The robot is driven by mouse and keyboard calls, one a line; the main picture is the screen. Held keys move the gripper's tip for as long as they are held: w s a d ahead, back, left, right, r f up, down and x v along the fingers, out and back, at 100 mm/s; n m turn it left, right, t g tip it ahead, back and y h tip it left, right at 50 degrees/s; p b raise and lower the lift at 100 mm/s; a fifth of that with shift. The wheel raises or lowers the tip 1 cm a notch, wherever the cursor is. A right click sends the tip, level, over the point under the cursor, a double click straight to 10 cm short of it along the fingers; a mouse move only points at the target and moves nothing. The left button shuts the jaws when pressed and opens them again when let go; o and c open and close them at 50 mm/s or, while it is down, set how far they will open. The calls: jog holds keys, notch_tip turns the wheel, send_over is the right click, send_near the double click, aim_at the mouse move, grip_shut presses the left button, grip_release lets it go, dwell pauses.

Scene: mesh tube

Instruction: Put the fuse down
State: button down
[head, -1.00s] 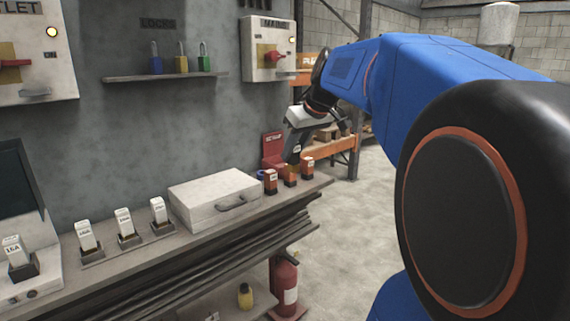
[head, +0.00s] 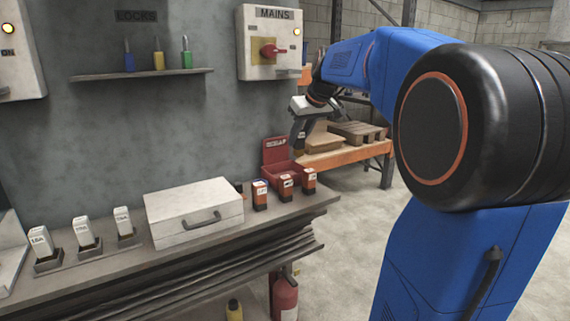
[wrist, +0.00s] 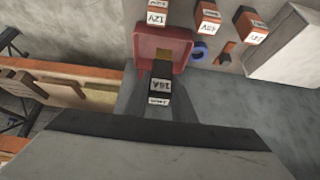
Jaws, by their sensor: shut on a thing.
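My gripper (head: 299,138) is at the far right end of the bench, raised near the red bin (head: 271,150). In the wrist view, my gripper (wrist: 160,104) is shut on a fuse (wrist: 161,84). The fuse has a dark body and a pale label with an amp rating that is hard to read. The fuse's far end overlaps the near edge of the red bin (wrist: 142,40) in the wrist view; I cannot tell whether they touch. In the head view the held fuse is mostly hidden by the fingers.
Several orange-and-black fuses stand by the bin, including one (head: 260,196) beside the white case (head: 193,212). A blue ring (wrist: 199,51) lies near the bin. White fuses (head: 83,232) sit in holders at left. An orange-edged shelf (head: 345,155) stands behind.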

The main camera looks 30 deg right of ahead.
jog(key=w, duration=0.8)
jog(key=shift+s+a+f, duration=0.1)
jog(key=shift+s+f, duration=0.05)
jog(key=shift+f, duration=2.6)
jog(key=shift+s+a+f, duration=0.1)
jog(key=shift+f, duration=2.6)
jog(key=shift+w+f, duration=0.2)
jog(key=shift+f, duration=0.1)
jog(key=c, duration=1.5)
grip_release()
jog(key=shift+f, duration=0.1)
jog(key=v, duration=1.2)
